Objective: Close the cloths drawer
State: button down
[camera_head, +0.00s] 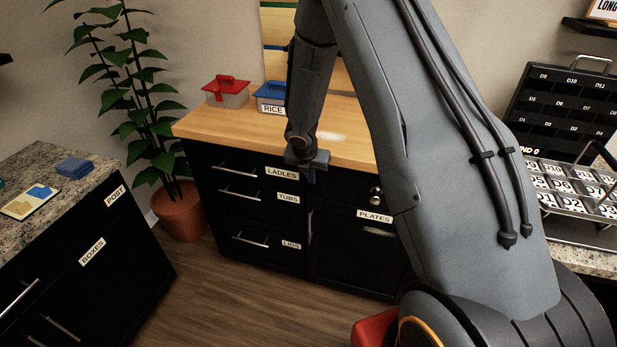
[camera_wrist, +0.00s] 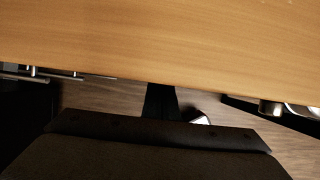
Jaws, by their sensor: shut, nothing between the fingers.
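No label reading "cloths" is legible in either view. The black cabinet (camera_head: 275,222) shows drawers labelled LADLES (camera_head: 235,165), TUBS (camera_head: 240,200) and LIDS (camera_head: 250,247), which look flush. A front (camera_head: 350,187) without a readable label lies above the PLATES door (camera_head: 345,245), partly behind my gripper and arm; I cannot tell whether it stands out. My gripper (camera_head: 311,174) points down at the cabinet's front upper edge, shut and empty. In the wrist view my gripper (camera_wrist: 162,101) is dark, over the floor just off the counter edge.
The wooden counter (camera_head: 230,125) carries a red-lidded box (camera_head: 226,93) and a blue-lidded RICE box (camera_head: 270,97). A potted plant (camera_head: 180,210) stands left of the cabinet. A granite counter (camera_head: 90,185) is at far left. The floor (camera_head: 215,290) before the cabinet is clear.

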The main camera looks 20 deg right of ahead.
jog(key=shift+w+d+r, duration=0.1)
jog(key=shift+w+d, duration=0.05)
jog(key=shift+d, duration=0.3)
jog(key=s+a+r+b, duration=0.1)
jog(key=s+a+r, duration=0.4)
jog(key=r, duration=0.4)
jog(key=shift+s+b, duration=0.4)
jog(key=shift+s, duration=0.5)
jog(key=s+r+m+g+y, duration=0.1)
jog(key=s+r+m, duration=0.2)
jog(key=s+m, duration=0.8)
jog(key=s+r+m+g+y, duration=0.1)
jog(key=s+r+m, duration=0.3)
jog(key=s+m, duration=0.8)
jog(key=m, duration=0.6)
jog(key=shift+s+a+r, duration=0.25)
jog(key=shift+a+r, duration=0.05)
jog(key=shift+a, duration=0.1)
